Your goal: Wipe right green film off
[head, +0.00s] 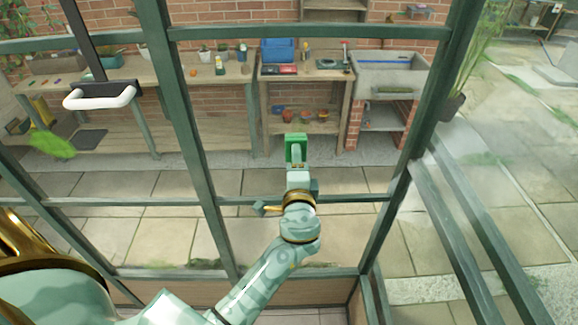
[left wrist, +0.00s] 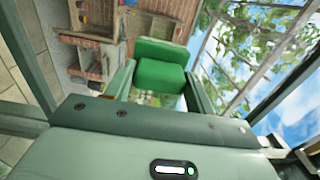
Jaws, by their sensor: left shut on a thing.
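My left gripper (head: 297,165) is shut on a green block-like pad (head: 296,142), held up in front of the middle glass pane. In the left wrist view the green pad (left wrist: 160,68) sits between the two fingers. I cannot tell from the head view whether the pad touches the glass. A faint, pale green smear (head: 480,158) shows on the right pane, beyond the right frame post and well apart from the pad. A brighter green smear (head: 50,145) shows on the left pane. My right gripper is not in view.
Dark green frame bars (head: 190,130) divide the glass. A white handle (head: 100,97) on a black bar is at the left. Beyond the glass stand a wooden potting bench (head: 225,74) and a stone sink (head: 385,75). A slanted frame (head: 470,240) is at the lower right.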

